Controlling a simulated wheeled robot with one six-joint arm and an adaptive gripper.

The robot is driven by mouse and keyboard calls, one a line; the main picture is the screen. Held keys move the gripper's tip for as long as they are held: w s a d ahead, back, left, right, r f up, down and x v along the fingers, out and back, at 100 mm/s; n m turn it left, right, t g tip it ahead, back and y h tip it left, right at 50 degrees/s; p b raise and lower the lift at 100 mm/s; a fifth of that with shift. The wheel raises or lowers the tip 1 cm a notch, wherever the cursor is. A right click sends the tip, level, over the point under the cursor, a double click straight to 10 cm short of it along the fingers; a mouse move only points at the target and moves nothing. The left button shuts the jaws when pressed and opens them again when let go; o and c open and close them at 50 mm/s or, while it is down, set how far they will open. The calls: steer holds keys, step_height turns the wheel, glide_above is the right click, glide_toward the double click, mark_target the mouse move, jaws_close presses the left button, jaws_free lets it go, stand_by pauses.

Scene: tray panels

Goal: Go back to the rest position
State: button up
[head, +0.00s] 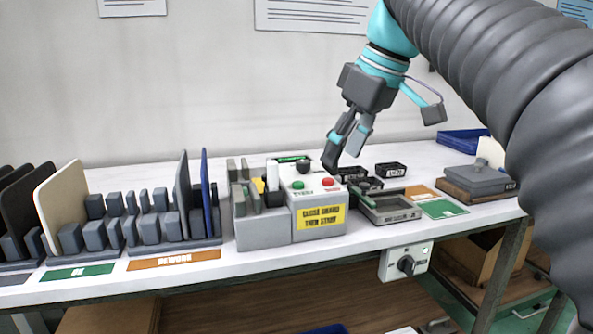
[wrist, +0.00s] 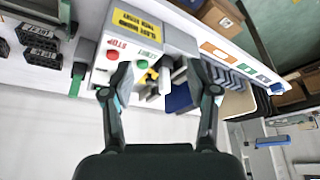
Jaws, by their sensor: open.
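The control box, with green and red buttons on top and a yellow label, also shows in the wrist view (wrist: 169,40), beyond the fingertips. What lies directly behind the fingers in the head view is partly hidden.
A rack (head: 160,246) with grey slots and upright panels stands on the left. Small black bins (head: 391,169) and a grey tray (head: 388,212) lie right of the control box. A rotary switch (head: 406,263) hangs on the front edge.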

steer(key=s+d+f+m+t+h, duration=0.1)
steer(key=s+d+f+m, duration=0.1)
steer(key=s+f, duration=0.3)
steer(key=s+d+f+m+t+h, duration=0.1)
steer(key=s+d+f+m, duration=0.2)
steer(key=f, duration=1.1)
steer(key=s+d+f+m+h, duration=0.1)
steer(key=s+d+f+m, duration=0.2)
steer(key=s+f+m, duration=0.2)
steer(key=s+f, duration=0.3)
steer(key=f, duration=0.2)
steer(key=shift+s+d+f+t, duration=0.15)
steer(key=shift+s+f+t, duration=0.1)
steer(key=shift+s+t, duration=0.15)
